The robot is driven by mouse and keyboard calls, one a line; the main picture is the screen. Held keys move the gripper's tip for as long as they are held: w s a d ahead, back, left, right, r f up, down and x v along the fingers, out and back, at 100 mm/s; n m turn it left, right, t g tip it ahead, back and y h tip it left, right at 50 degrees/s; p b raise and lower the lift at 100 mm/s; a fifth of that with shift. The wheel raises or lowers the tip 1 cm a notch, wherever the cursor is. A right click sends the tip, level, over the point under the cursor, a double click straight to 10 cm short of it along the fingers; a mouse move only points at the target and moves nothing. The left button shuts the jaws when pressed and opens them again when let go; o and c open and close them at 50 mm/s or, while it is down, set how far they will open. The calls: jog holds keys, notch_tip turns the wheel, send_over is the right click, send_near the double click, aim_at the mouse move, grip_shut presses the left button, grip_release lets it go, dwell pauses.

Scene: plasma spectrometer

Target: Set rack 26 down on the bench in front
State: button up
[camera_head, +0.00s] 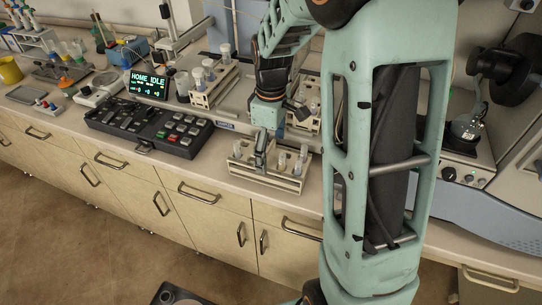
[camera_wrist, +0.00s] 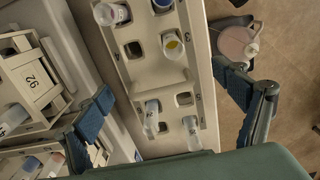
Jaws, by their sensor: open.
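A pale sample rack (camera_head: 262,180) with several tubes stands on the front strip of the bench. It also shows in the wrist view (camera_wrist: 156,78), lying between my fingers, with several empty holes among its tubes. Its number is not readable. My gripper (camera_head: 281,135) is just above this rack, its fingers spread wide on either side; in the wrist view the fingers (camera_wrist: 180,103) show a gap from the rack. Another rack (camera_wrist: 38,82) at the left of the wrist view bears a label that looks like "92", or "26" upside down.
Behind stand more racks on a raised surface, one at centre left (camera_head: 208,98) and one partly hidden by my arm (camera_head: 300,122). A black control panel (camera_head: 150,125) lies left of the front rack. The bench edge runs close by, with floor (camera_wrist: 290,40) beyond.

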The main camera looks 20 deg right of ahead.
notch_tip(320, 180, up, 9)
jog(key=shift+r, duration=0.1)
dwell(0.6)
